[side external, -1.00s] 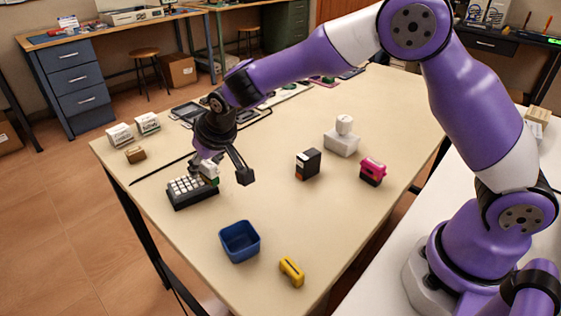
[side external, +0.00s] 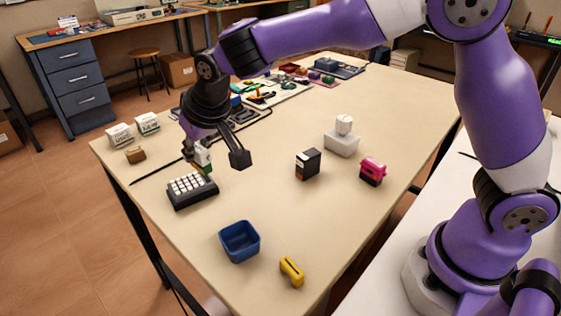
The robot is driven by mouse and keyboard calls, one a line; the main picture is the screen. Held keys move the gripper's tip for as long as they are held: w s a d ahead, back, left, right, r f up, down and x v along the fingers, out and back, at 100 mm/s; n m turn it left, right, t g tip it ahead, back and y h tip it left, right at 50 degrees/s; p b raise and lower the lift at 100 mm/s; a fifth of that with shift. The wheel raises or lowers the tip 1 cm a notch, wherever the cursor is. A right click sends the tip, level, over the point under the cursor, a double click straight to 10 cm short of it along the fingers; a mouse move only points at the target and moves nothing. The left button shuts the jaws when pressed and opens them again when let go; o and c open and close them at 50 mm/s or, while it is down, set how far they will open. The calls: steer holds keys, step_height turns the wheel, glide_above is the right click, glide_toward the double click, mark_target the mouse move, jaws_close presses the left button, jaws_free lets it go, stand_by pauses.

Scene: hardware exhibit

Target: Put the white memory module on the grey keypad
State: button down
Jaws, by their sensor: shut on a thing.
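The grey keypad (side external: 181,199), dark grey with rows of white keys, lies near the left edge of the table. My gripper (side external: 208,162) is just behind the keypad, pointing down. It is shut on the white memory module (side external: 203,158), a small white block with green and a little orange at its lower end. The module is partly hidden by my fingers. It shows just beyond the keypad's back right corner, and I cannot tell whether it touches the keypad.
A blue open bin (side external: 239,256) and a yellow part (side external: 291,271) are in front. Two white boxes (side external: 120,135) and a brown block (side external: 135,155) are back left.

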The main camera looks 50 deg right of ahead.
steer(key=s+a+r, duration=0.3)
steer(key=a+r, duration=0.2)
steer(key=a, duration=0.3)
steer(key=w+d+f, duration=0.4)
steer(key=w+d, duration=0.1)
steer(key=w+d+f, duration=0.2)
steer(key=w, duration=0.1)
steer(key=shift+w+d+f, duration=0.2)
steer(key=shift+d+f, duration=0.05)
steer(key=shift+f, duration=0.15)
steer(key=shift+w+d+f, duration=0.1)
steer(key=shift+f, duration=1.95)
steer(key=shift+f, duration=0.1)
steer(key=c, duration=0.8)
jaws_free()
